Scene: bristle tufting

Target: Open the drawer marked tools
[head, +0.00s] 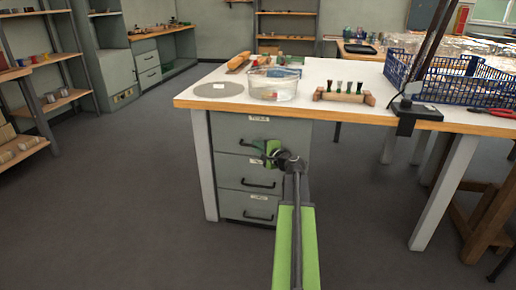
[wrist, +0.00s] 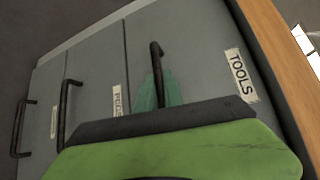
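The drawer marked TOOLS (head: 235,128) is the top one in a grey cabinet under the white workbench. Its front looks flush with the cabinet, so it appears shut. In the wrist view, turned on its side, the TOOLS label (wrist: 241,75) is readable. The drawer's dark bar handle (wrist: 156,60) runs down behind my gripper's near green finger. My gripper (head: 272,153) is at this handle. A teal finger part (wrist: 150,98) shows beyond the handle, so the handle seems to lie between the fingers. The near finger hides their gap, and whether they grip is unclear.
Below are two more drawers with dark handles (head: 258,184) and labels. The bench top (head: 310,72) holds a clear bowl (head: 272,86), a round grey mat (head: 218,90), a small brush rack (head: 345,95) and a blue crate (head: 450,82). The floor in front is clear.

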